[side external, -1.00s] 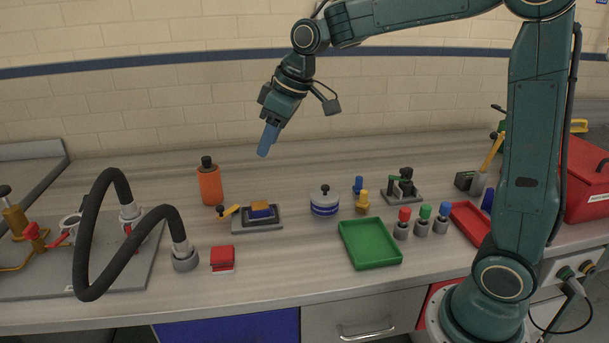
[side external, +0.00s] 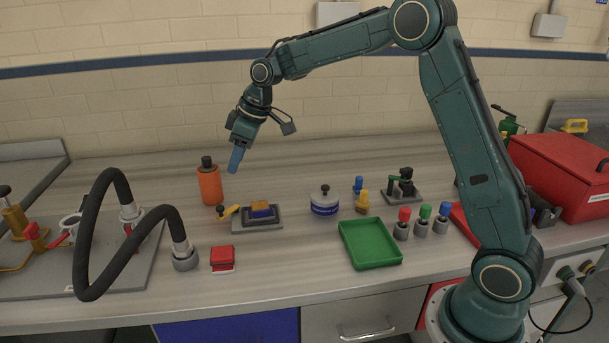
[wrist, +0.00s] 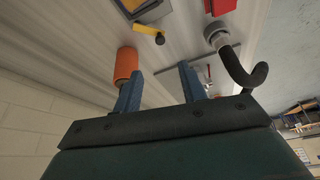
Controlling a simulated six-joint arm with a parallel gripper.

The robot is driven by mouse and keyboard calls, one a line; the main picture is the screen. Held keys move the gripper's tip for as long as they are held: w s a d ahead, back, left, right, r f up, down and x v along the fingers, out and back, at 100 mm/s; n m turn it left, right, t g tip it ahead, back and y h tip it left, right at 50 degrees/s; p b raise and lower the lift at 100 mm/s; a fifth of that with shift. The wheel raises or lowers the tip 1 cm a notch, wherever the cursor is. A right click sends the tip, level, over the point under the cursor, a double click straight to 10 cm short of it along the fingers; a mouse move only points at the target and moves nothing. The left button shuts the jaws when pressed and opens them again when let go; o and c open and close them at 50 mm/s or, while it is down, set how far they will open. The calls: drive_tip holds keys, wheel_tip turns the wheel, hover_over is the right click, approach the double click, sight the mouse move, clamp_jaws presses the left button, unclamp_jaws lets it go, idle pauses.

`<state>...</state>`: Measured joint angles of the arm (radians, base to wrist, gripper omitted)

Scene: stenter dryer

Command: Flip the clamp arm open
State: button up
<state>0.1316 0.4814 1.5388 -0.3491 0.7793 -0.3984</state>
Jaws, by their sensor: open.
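The clamp (side external: 257,225) is a grey block on the bench with a blue piece and a yellow-orange piece on top. Its yellow arm (side external: 231,211) sticks out low to the left and ends in a black knob (side external: 220,211). In the wrist view the yellow arm (wrist: 146,28) and knob (wrist: 160,38) show at the top, beyond the fingertips. My gripper (side external: 233,164) is above and behind the knob in the side view, pointing down, apart from the clamp. In the wrist view its blue fingers (wrist: 161,72) are spread with nothing held between them.
An orange bottle (side external: 210,186) with a black cap stands close behind the knob and beside my gripper. A black hose (side external: 90,240) arches at the left. A red block (side external: 222,257) lies in front. A blue-banded pot (side external: 324,203) and green tray (side external: 370,244) are to the right.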

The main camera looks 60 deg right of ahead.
sight(221, 206)
drive_tip(key=x, duration=1.3)
drive_tip(key=shift+a+f, duration=0.1)
drive_tip(key=shift+f, duration=0.2)
drive_tip(key=shift+c, duration=0.2)
clamp_jaws()
